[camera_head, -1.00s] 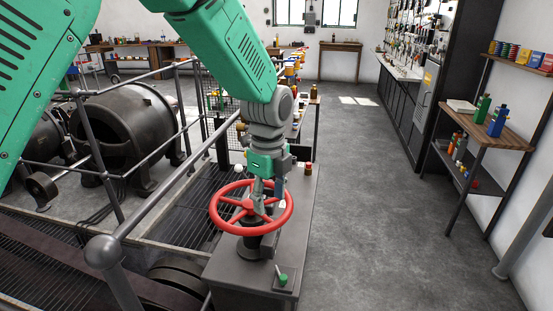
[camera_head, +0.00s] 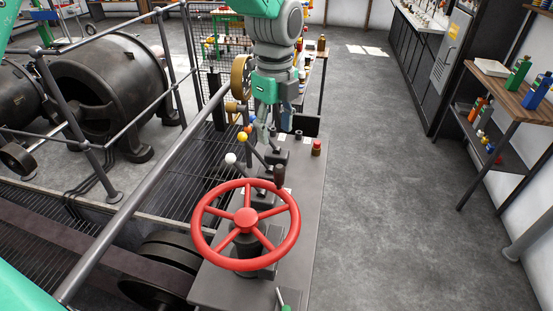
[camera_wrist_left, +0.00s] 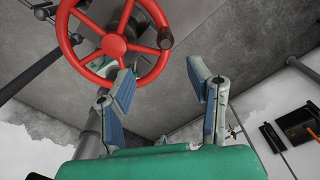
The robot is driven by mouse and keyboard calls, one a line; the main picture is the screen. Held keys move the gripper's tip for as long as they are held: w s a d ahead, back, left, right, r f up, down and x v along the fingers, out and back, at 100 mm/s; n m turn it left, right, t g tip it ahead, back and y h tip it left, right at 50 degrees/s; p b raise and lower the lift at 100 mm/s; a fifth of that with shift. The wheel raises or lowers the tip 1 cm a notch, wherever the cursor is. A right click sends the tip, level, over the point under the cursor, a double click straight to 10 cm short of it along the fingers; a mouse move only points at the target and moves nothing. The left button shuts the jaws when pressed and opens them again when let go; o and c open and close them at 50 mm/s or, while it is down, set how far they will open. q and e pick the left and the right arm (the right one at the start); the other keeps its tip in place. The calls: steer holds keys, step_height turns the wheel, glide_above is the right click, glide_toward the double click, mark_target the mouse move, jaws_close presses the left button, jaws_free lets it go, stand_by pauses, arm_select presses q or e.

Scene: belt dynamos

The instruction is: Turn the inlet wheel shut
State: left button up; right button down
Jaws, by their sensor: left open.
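The inlet wheel is a red handwheel (camera_head: 246,220) with several spokes, on a dark post on the grey console. It is whole and unobstructed in the head view. In the left wrist view the red wheel (camera_wrist_left: 113,47) is at the upper left, partly cut by the top edge. My left gripper (camera_head: 272,132) is beyond the wheel, above the console's levers, and apart from the rim. In the wrist view its two blue-padded fingers (camera_wrist_left: 160,76) stand well apart with nothing between them. My right gripper is in neither view.
Just behind the wheel are levers with a yellow knob (camera_head: 242,136) and a white knob (camera_head: 231,158). A red-capped item (camera_head: 317,148) sits at the console's right edge. A grey railing (camera_head: 150,190) runs along the left. The floor at right is open.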

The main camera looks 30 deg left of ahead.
arm_select(q)
glide_above(280, 166)
steer(key=d, duration=0.1)
step_height(280, 166, down, 4)
steer(key=f, duration=0.2)
steer(key=a+f, duration=0.1)
steer(key=f, duration=0.2)
steer(key=a+f+p, duration=0.1)
steer(key=f, duration=0.2)
steer(key=shift+s+f, duration=0.1)
steer(key=shift+f, duration=0.05)
steer(key=shift+d+f, duration=0.15)
steer(key=shift+f, duration=0.2)
steer(key=shift+d+f, duration=0.1)
steer(key=shift+d, duration=0.75)
steer(key=shift+a, duration=0.3)
steer(key=c, duration=1)
steer(key=shift+a, duration=0.25)
jaws_close()
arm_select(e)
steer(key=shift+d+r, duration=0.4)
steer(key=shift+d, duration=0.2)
